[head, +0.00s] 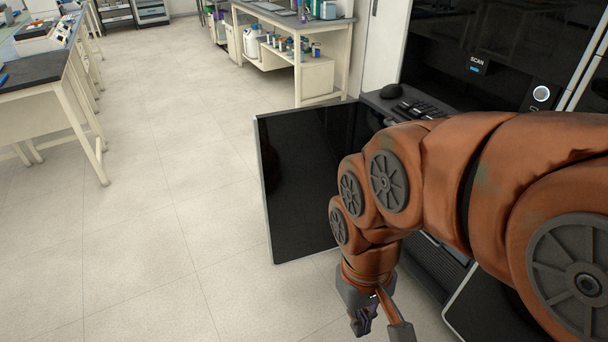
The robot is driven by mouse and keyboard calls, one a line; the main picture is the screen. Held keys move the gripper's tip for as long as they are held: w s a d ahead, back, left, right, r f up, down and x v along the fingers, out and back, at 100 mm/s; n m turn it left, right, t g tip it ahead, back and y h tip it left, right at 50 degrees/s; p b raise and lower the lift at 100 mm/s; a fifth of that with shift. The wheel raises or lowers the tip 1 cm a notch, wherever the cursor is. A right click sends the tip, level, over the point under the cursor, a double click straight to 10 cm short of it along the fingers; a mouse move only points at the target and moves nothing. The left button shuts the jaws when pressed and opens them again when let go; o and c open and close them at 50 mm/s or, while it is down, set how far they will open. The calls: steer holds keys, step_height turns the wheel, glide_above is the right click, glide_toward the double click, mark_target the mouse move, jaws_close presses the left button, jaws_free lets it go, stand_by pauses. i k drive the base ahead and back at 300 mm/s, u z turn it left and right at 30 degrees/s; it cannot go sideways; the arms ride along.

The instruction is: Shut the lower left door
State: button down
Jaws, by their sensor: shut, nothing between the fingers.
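The lower left door (295,185) is a glossy black panel with a pale edge. It stands open, swung out from the cabinet (460,45) over the floor. My arm hides its right part and the hinge side. My gripper (362,322) is low at the bottom of the head view, on the near side of the door and to the right of most of it. It points down, looks shut, and holds nothing that I can see. A gap of floor shows between it and the door's lower edge.
A second dark panel (485,305) with a pale edge is at the lower right, partly behind my arm. A keyboard (415,108) and a mouse (391,91) rest on the cabinet's ledge. Lab benches stand at left and back. The floor (170,240) to the left is clear.

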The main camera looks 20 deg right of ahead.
mark_target(299, 152)
steer(key=u, duration=0.85)
steer(key=i, duration=3.7)
steer(key=z, duration=4.1)
steer(key=i, duration=0.45)
steer(key=u, duration=0.1)
steer(key=k, duration=0.5)
steer(key=u, duration=0.1)
